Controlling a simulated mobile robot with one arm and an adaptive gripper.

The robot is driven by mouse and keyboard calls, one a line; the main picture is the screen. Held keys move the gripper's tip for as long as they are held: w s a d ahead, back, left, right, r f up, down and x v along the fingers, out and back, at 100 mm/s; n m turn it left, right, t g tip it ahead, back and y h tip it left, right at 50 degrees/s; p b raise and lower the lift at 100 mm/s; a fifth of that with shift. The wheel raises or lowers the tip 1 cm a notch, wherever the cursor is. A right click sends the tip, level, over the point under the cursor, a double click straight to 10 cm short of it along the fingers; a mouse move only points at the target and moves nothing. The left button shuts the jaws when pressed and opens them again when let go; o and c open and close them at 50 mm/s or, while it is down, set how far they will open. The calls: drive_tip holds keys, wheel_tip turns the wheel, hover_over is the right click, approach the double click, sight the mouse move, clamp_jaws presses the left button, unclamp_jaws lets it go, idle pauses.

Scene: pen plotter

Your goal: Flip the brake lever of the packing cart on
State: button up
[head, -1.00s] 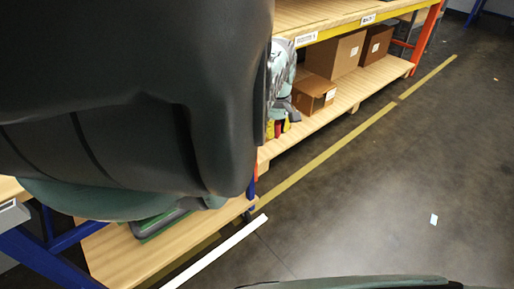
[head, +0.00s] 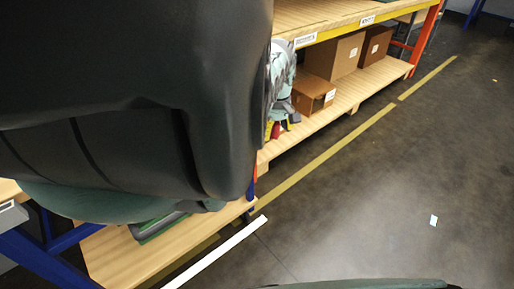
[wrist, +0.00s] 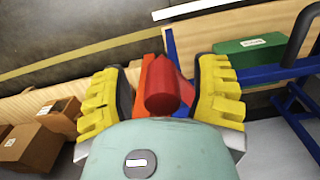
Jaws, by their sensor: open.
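A red rounded handle (wrist: 162,92), which looks like the brake lever, stands between the yellow fingers of my gripper (wrist: 163,78) in the wrist view. The fingers are open, with a gap on each side of the red part. An orange piece shows just behind it, and the lever's base is hidden. In the head view my gripper (head: 279,127) is small and partly covered by my dark arm, with a bit of red by its fingers. Blue frame bars (wrist: 270,72), probably the cart's, run to the right in the wrist view.
A green box (wrist: 252,48) sits on a wooden shelf near the blue frame. Brown cardboard boxes (head: 335,57) stand on the lower shelf of a wooden bench (head: 375,78).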

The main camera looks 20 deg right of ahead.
drive_tip(key=shift+a+r, duration=0.1)
drive_tip(key=shift+r, duration=5.9)
